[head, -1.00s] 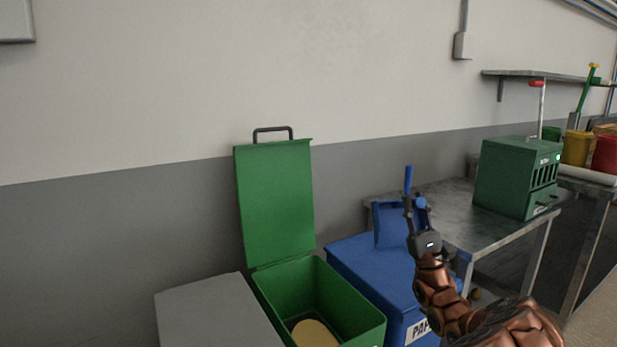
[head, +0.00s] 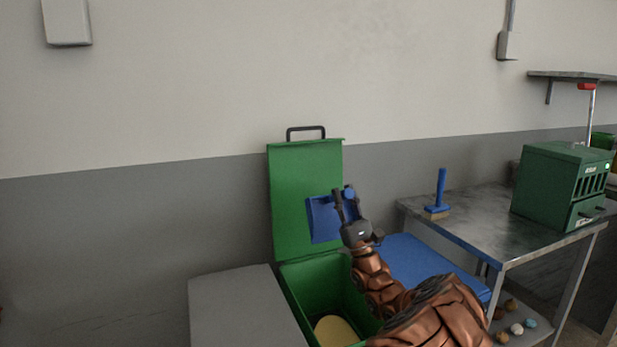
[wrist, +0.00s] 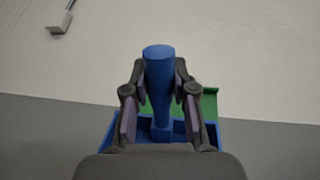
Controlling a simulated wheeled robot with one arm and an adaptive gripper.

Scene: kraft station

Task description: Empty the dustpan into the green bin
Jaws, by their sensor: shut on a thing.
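A blue dustpan (head: 322,222) is held by its handle in my gripper (head: 344,200), in front of the raised lid of the green bin (head: 306,172). The wrist view shows the dustpan's thick blue handle (wrist: 159,85) between my gripper's two fingers (wrist: 160,100), with the pan's rim beyond. The pan's contents cannot be made out. The green bin (head: 300,290) stands open below, its lid upright against the wall. A yellowish round thing (head: 335,331) lies inside it. My arm covers part of the bin's right side.
A grey closed bin (head: 240,305) stands left of the green bin, and a blue bin (head: 430,262) stands right. A metal table (head: 480,230) holds a blue brush (head: 438,195) and a green cabinet (head: 560,185). Several small round things (head: 516,328) lie below the table.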

